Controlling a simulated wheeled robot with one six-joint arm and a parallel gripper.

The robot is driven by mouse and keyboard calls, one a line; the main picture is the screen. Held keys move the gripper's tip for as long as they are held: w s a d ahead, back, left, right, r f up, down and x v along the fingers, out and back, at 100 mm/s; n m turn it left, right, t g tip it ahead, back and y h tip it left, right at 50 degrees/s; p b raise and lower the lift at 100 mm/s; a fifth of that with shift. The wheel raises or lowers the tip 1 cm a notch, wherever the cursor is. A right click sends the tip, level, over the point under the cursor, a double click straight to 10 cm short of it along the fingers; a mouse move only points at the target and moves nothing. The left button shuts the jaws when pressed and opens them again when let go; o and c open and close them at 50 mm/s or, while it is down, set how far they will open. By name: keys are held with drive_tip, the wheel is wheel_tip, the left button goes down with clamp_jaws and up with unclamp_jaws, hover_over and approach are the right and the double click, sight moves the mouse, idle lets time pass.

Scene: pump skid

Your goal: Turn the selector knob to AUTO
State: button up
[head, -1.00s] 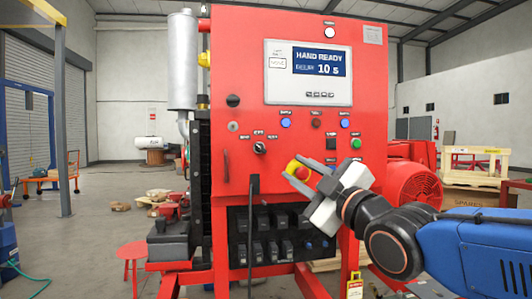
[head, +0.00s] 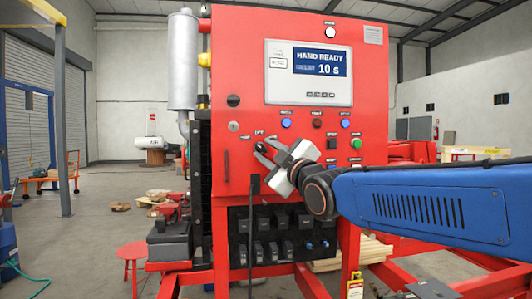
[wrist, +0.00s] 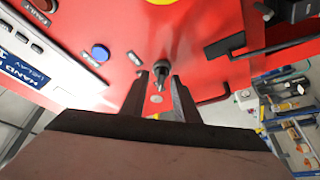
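The selector knob (wrist: 163,62) is small and dark, on the red panel, and shows in the wrist view between the tips of my gripper (wrist: 160,77). The two fingers are apart, one on each side of it; I cannot tell whether they touch it. In the head view my gripper (head: 259,151) is at the knob's place and hides most of the knob, so its pointer direction cannot be read. The display (head: 309,72) reads HAND READY and 10 s.
A blue button (wrist: 100,52) and a silver round fitting (wrist: 157,98) sit near the knob. A green button (head: 355,143) is to the right on the panel. A dark cable (head: 254,185) hangs below the knob. The emergency stop is hidden in the head view.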

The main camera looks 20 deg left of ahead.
drive_tip(key=shift+w+a+r, duration=0.15)
drive_tip(key=shift+w+a, duration=0.25)
drive_tip(key=shift+a, duration=0.05)
drive_tip(key=shift+c, duration=0.7)
clamp_jaws()
